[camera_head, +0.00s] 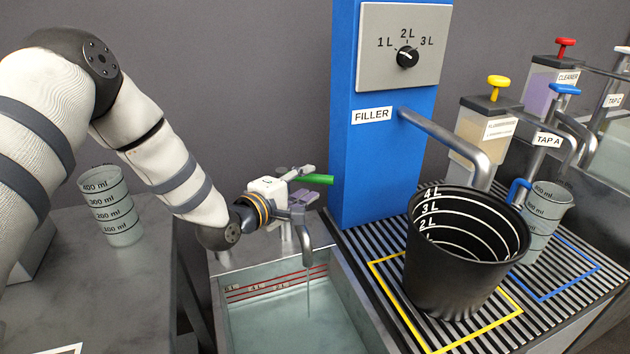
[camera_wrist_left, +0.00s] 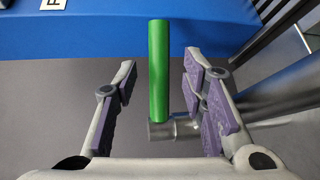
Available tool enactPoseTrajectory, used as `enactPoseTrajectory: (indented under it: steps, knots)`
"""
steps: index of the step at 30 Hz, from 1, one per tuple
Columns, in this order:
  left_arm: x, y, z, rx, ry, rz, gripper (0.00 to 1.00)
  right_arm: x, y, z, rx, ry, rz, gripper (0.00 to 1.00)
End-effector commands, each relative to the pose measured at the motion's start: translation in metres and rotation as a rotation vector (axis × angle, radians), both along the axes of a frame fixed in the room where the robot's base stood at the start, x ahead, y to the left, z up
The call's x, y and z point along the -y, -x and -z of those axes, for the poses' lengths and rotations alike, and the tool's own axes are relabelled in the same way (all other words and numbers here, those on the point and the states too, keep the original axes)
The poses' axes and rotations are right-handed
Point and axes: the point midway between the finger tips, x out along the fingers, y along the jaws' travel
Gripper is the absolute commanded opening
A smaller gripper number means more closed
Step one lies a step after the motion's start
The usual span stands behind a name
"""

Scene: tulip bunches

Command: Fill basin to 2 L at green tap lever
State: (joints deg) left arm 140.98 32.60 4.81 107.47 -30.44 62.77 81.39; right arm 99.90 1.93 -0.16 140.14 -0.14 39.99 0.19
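The green tap lever (camera_head: 318,179) sticks out sideways above the basin (camera_head: 352,300). My left gripper (camera_head: 303,182) is at the lever. In the left wrist view the lever (camera_wrist_left: 158,70) lies between my two parted, purple-padded fingers (camera_wrist_left: 163,95), with a gap on each side. The metal spout (camera_head: 303,222) points down, and a thin stream (camera_head: 308,290) falls from it into the basin. Water (camera_head: 275,325) covers the basin floor. Red level lines run along its back wall; their small labels and the exact water level are hard to read. My right gripper is not in view.
A blue filler column (camera_head: 375,160) with a dial stands right of the tap. A black bucket (camera_head: 455,285) sits on the striped grate under its pipe. A measuring cup (camera_head: 112,215) stands on the left counter, another (camera_head: 550,205) by TAP A. Dispensers stand behind.

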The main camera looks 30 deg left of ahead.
Motion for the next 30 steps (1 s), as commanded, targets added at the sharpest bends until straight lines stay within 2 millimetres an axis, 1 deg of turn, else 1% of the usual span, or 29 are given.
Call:
enactPoseTrajectory:
  steps: [1, 3, 6, 9, 15, 16, 17, 18, 20, 21, 30]
  knots:
    - [0.002, -0.010, 0.005, -0.002, -0.002, 0.001, 0.38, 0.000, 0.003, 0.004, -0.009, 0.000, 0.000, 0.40]
    - [0.002, -0.021, 0.007, -0.002, -0.001, 0.000, 0.38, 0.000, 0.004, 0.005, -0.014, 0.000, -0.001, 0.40]
    - [0.003, -0.032, 0.008, -0.002, 0.000, 0.000, 0.38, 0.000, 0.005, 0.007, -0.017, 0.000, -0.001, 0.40]
    - [0.004, -0.037, 0.007, 0.001, 0.001, 0.000, 0.38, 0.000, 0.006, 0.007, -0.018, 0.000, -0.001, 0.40]
    - [0.004, -0.037, 0.006, 0.001, 0.001, 0.000, 0.38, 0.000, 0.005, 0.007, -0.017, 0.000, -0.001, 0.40]
    - [0.004, -0.037, 0.006, 0.001, 0.001, 0.000, 0.33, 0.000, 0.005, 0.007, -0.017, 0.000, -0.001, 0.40]
    - [0.004, -0.037, 0.006, 0.001, 0.001, 0.000, 0.27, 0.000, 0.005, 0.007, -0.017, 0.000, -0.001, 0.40]
    - [0.004, -0.037, 0.006, 0.001, 0.001, 0.000, 0.18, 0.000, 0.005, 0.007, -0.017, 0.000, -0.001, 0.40]
    - [0.004, -0.037, 0.006, 0.001, 0.001, -0.001, 0.04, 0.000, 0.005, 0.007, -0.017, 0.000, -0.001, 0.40]
    - [0.004, -0.037, 0.006, 0.002, 0.001, -0.001, 0.00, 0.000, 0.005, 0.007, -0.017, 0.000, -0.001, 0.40]
    - [0.004, -0.038, 0.005, 0.003, 0.003, -0.015, 0.00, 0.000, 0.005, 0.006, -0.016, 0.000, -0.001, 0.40]
